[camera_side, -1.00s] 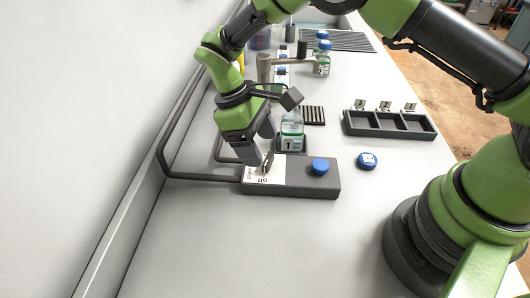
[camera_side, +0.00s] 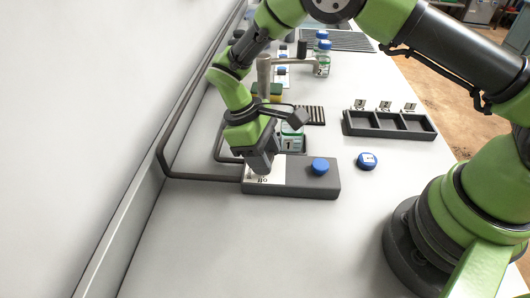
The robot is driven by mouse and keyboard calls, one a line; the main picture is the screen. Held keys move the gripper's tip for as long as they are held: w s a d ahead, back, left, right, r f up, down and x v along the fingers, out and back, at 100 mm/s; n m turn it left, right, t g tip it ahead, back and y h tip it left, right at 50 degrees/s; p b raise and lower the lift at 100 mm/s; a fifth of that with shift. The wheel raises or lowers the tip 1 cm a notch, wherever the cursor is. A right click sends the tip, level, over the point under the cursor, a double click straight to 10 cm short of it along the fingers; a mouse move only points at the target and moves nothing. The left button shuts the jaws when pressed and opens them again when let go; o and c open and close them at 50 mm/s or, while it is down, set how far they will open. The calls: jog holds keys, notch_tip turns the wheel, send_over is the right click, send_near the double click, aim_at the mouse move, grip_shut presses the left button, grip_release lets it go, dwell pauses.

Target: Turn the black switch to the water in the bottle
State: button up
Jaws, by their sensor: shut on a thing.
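The control box (camera_side: 312,188) is dark grey, with a white label plate (camera_side: 272,178) on its left part and a blue knob (camera_side: 320,166) on its right. My gripper (camera_side: 262,170) points down over the label plate and is shut on the black switch, which the fingers hide. The bottle (camera_side: 291,138), clear with a green-and-white label, stands just behind the box, partly hidden by my gripper. Its water level cannot be made out.
A grey tap (camera_side: 290,62) and another bottle (camera_side: 323,62) are further back. A dark bent pipe (camera_side: 185,177) runs along the left. The front table is clear.

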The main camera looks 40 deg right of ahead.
jog(key=shift+m, duration=0.3)
jog(key=m+y, duration=0.1)
jog(key=m, duration=0.3)
jog(key=shift+d+g+y, duration=0.15)
jog(key=shift+g+y, duration=0.25)
jog(key=m+y, duration=0.1)
jog(key=m, duration=0.4)
jog(key=shift+d+y, duration=0.1)
jog(key=shift+y, duration=0.3)
jog(key=o, duration=0.9)
jog(key=shift+w+r, duration=0.1)
jog(key=shift+v, duration=4.85)
